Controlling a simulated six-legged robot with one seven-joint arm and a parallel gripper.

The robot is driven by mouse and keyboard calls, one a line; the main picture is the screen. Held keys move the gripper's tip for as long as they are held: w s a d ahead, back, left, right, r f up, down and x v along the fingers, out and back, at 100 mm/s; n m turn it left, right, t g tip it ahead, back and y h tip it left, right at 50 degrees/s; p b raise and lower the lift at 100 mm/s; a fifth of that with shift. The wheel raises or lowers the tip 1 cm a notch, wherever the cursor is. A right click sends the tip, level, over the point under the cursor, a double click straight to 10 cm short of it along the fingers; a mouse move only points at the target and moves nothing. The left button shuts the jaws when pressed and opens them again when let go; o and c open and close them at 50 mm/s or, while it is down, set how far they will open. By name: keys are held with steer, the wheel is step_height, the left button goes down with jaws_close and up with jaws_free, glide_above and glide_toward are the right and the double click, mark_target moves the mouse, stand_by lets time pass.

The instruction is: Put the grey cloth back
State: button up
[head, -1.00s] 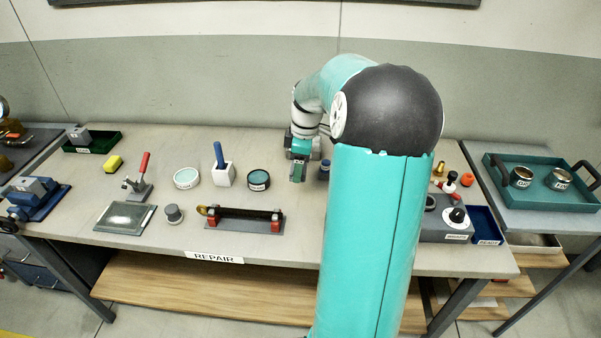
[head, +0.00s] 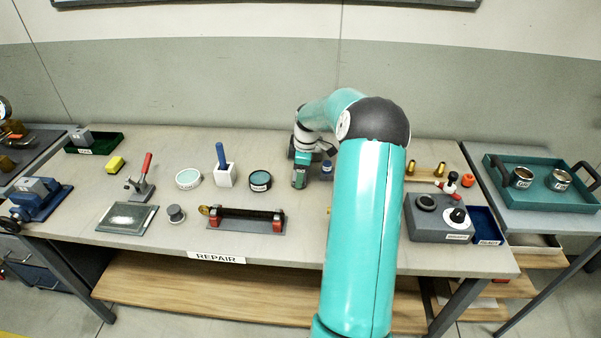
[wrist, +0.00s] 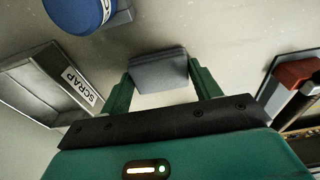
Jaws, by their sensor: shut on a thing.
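The grey cloth (wrist: 158,72), a small folded grey pad, shows in the wrist view between the two green fingers of my gripper (wrist: 160,84). My gripper is shut on it. In the head view my gripper (head: 299,182) is over the middle of the bench, right of the dark round tin. The cloth cannot be made out there. In the wrist view a tray labelled SCRAP (wrist: 40,88) lies to the left of the fingers.
A blue-topped item (head: 326,166) stands just right of my gripper. A rack with red ends (head: 246,214) lies in front to the left, and a black-rimmed tin (head: 260,181) at left. A grey box with knobs (head: 437,222) is at right. Bare bench top lies around the gripper.

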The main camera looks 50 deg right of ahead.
mark_target(305, 175)
steer(key=o, duration=0.9)
steer(key=shift+f, duration=0.1)
steer(key=shift+o, duration=0.2)
step_height(305, 175, up, 12)
steer(key=s, duration=0.1)
steer(key=w+a+r+m+h, duration=0.1)
steer(key=a+r, duration=0.6)
steer(key=a, duration=0.6)
steer(key=s+a+r+m+t+h, duration=0.1)
steer(key=s+a+r, duration=0.1)
steer(key=a, duration=0.4)
steer(key=s+a+r+m, duration=0.1)
steer(key=s+a+r, duration=0.15)
steer(key=a, duration=0.35)
steer(key=s+a+f+m+t+y, duration=0.1)
steer(key=s+a+m+t, duration=0.2)
steer(key=s+a, duration=1.3)
steer(key=shift+s+a+m+t, duration=0.25)
steer(key=shift+a+m, duration=0.25)
steer(key=shift+m, duration=0.4)
